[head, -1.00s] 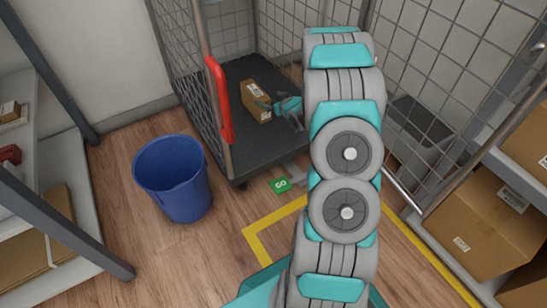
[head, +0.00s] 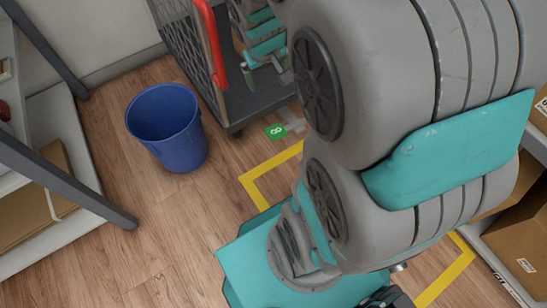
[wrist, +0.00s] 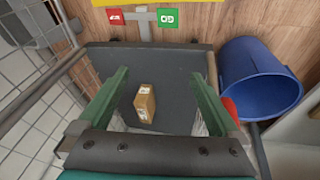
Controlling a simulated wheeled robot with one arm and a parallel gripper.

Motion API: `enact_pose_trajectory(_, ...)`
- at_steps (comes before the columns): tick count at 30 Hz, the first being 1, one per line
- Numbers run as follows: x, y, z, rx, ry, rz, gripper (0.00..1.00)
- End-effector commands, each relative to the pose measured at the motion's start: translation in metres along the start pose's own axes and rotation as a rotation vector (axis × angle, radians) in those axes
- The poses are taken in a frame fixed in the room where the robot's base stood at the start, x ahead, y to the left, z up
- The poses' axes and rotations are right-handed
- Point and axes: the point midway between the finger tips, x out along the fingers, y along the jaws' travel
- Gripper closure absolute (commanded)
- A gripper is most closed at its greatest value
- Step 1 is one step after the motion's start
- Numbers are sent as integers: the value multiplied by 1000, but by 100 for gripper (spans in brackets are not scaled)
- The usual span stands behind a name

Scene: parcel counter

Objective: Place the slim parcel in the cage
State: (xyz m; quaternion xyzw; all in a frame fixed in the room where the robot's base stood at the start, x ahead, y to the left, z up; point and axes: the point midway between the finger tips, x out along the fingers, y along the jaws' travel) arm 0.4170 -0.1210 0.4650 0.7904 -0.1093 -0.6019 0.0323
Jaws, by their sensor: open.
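The slim parcel is a small brown box with white labels (wrist: 145,103). It rests on the dark floor of the cage (wrist: 185,62), clear of the side walls. In the wrist view it shows between and beyond my two green fingers. My gripper (wrist: 158,95) is open, empty and apart from the parcel, over the cage floor. In the head view my gripper (head: 263,70) is over the cage (head: 252,106), and my arm hides most of the parcel and cage.
A blue bin (head: 167,128) stands on the wooden floor just outside the cage, by its red handle (head: 211,45). A green sign (head: 275,132) and yellow floor tape (head: 262,176) lie in front. Shelving stands at left, with brown cartons (head: 525,247) at right.

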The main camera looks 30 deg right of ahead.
Motion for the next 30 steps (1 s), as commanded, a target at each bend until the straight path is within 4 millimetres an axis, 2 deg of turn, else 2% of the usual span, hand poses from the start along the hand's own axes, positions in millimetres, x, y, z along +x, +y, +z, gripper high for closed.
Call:
enact_pose_trajectory(1,-17,-11,21,-7,-37,-17,1)
enact_pose_trajectory(3,-37,-27,56,-19,-110,-46,1)
enact_pose_trajectory(9,-87,-64,152,-74,-304,-134,1)
enact_pose_trajectory(13,-108,-76,192,-107,-382,-173,1)
enact_pose_trajectory(15,-114,-79,205,-119,-410,-185,1)
enact_pose_trajectory(18,-118,-81,212,-126,-424,-193,1)
enact_pose_trajectory(30,-118,-81,212,-126,-426,-193,1)
